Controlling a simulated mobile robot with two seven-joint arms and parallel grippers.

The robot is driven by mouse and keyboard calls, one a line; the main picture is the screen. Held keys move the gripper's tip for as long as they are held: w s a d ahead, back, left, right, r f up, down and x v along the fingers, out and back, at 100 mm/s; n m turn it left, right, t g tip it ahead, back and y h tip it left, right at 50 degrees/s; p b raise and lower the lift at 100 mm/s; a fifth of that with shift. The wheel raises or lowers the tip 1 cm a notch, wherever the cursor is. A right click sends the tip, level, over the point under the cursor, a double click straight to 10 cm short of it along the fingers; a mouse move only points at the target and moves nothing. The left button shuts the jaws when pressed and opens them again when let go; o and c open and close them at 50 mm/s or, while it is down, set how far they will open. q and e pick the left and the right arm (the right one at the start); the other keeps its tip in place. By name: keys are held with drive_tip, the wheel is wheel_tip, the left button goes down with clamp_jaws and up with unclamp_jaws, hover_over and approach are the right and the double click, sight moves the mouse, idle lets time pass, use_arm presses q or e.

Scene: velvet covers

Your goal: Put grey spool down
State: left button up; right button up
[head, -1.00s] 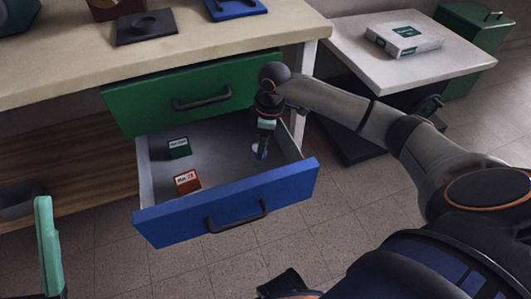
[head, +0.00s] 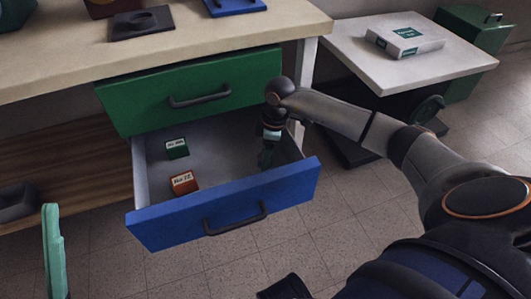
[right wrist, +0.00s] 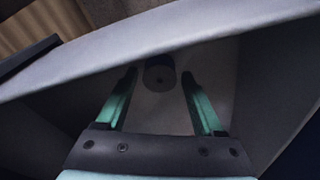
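The grey spool (right wrist: 159,78) shows in the right wrist view beyond and between the tips of my right gripper (right wrist: 160,82). Its fingers are spread, with a gap on each side of the spool. In the head view my right gripper (head: 266,158) reaches down into the right part of the open blue-fronted drawer (head: 215,218); the spool cannot be made out there. Whether the spool rests on the drawer floor is hard to tell in the dark wrist view. One teal finger of my left gripper (head: 54,250) shows at the lower left.
A green box (head: 177,148) and a red box (head: 184,182) lie in the drawer's left part. A shut green drawer (head: 190,90) is above. A white side table (head: 405,75) with a white box (head: 404,41) stands right. The drawer's middle floor is clear.

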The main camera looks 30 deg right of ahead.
drive_tip(key=shift+o, duration=0.5)
drive_tip(key=shift+r, duration=0.1)
wheel_tip(320, 180, up, 12)
drive_tip(key=s+d+p, duration=0.1)
drive_tip(key=p, duration=0.4)
drive_tip(key=shift+d, duration=0.25)
idle(0.4)
drive_tip(key=shift+c, duration=0.2)
